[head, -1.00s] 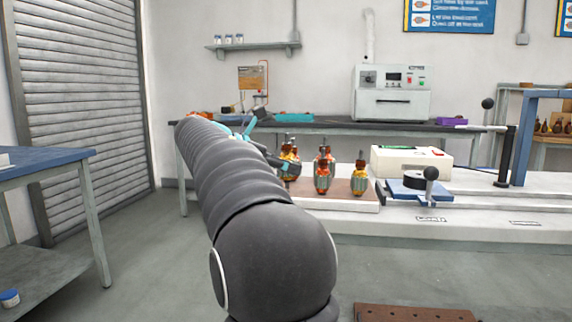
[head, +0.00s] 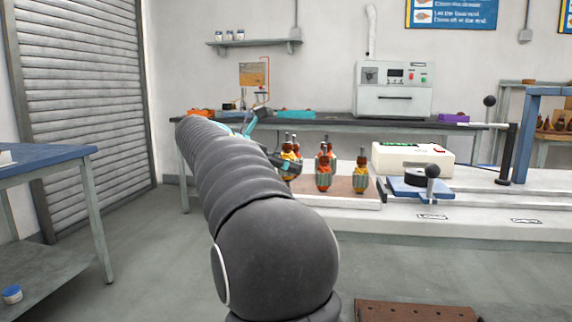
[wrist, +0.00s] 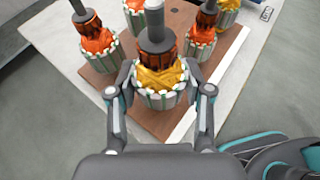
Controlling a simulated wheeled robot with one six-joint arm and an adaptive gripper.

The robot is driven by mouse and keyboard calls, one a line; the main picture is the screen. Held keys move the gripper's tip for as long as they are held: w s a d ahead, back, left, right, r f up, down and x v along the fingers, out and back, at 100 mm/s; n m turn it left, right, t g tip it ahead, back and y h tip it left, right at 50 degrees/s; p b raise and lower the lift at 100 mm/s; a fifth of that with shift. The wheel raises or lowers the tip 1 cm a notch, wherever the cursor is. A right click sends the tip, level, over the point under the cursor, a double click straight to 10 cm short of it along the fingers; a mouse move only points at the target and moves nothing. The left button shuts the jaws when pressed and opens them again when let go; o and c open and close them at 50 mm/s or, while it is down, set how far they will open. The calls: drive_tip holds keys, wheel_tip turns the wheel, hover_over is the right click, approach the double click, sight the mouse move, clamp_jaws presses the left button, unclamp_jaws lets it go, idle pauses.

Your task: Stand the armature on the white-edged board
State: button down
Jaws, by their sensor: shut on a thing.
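My gripper (wrist: 162,97) is shut on an armature (wrist: 160,76) with a yellow winding, a grey slotted core with white and green liners, and a shaft pointing up. It is upright in the wrist view, over the brown board with a white edge (wrist: 182,128). I cannot tell whether its underside touches the board. In the head view the held armature (head: 291,171) is partly hidden by my arm, at the board's left end. The white-edged board (head: 345,203) lies on the white bench.
Several other armatures stand on the board, including an orange one at left (wrist: 97,40) and one at right (wrist: 201,42). They are close to the held one. Right of the board are a blue fixture (head: 412,188) and a cream box (head: 412,157).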

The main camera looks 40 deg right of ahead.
drive_tip(key=shift+f, duration=1)
idle(1.2)
drive_tip(key=shift+c, duration=2)
unclamp_jaws()
drive_tip(key=v, duration=1.2)
drive_tip(key=shift+r, duration=0.1)
